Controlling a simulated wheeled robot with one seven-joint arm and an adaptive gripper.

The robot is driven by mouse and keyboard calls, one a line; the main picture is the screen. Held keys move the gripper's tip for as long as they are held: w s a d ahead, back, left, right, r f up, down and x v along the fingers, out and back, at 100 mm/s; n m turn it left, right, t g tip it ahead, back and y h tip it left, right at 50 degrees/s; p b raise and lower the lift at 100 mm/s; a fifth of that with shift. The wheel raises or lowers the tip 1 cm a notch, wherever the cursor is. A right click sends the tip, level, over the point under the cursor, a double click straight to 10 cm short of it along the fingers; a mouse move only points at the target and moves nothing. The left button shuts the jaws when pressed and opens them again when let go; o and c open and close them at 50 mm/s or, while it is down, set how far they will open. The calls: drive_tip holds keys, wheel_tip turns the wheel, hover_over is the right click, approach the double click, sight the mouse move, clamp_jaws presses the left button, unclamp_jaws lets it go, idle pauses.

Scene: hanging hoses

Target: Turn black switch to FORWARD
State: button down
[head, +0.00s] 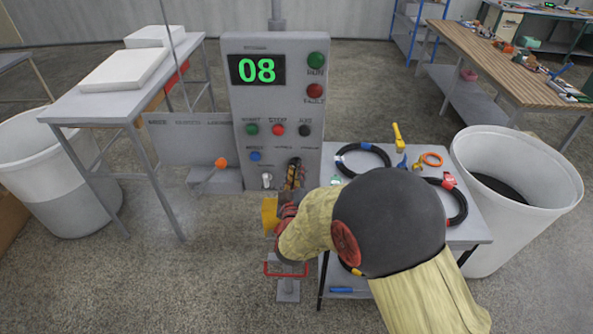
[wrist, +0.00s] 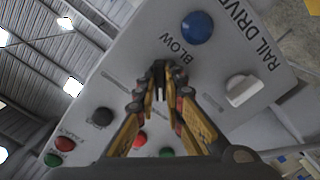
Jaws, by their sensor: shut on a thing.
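The control panel (head: 277,85) stands upright in front of me with a green "08" display. My gripper (head: 294,175) reaches its lower right part, and the fingers and arm cover much of that area. In the wrist view, the two fingertips (wrist: 159,72) come together on the black switch (wrist: 158,68), a narrow dark piece beside the word BLOW. The gripper is shut on it. The fingers hide most of the switch, so I cannot read its position, and I see no FORWARD mark.
The white RAIL DRIVE switch (wrist: 243,90) and blue button (wrist: 197,27) are close to the fingers. A black button (head: 305,130) is above the gripper. A small table (head: 470,232) with coiled hoses and a white bin (head: 560,190) stand to the right.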

drive_tip(key=shift+f+m+b, duration=0.15)
drive_tip(key=shift+m+b, duration=0.15)
drive_tip(key=shift+b, duration=0.05)
drive_tip(key=m+b, duration=0.7)
drive_tip(key=shift+m, duration=0.4)
drive_tip(key=shift+b, duration=0.35)
drive_tip(key=c, duration=1.9)
unclamp_jaws()
drive_tip(key=shift+s, duration=0.1)
drive_tip(key=s, duration=1.1)
drive_tip(key=shift+s+a, duration=0.25)
drive_tip(key=shift+s, duration=0.15)
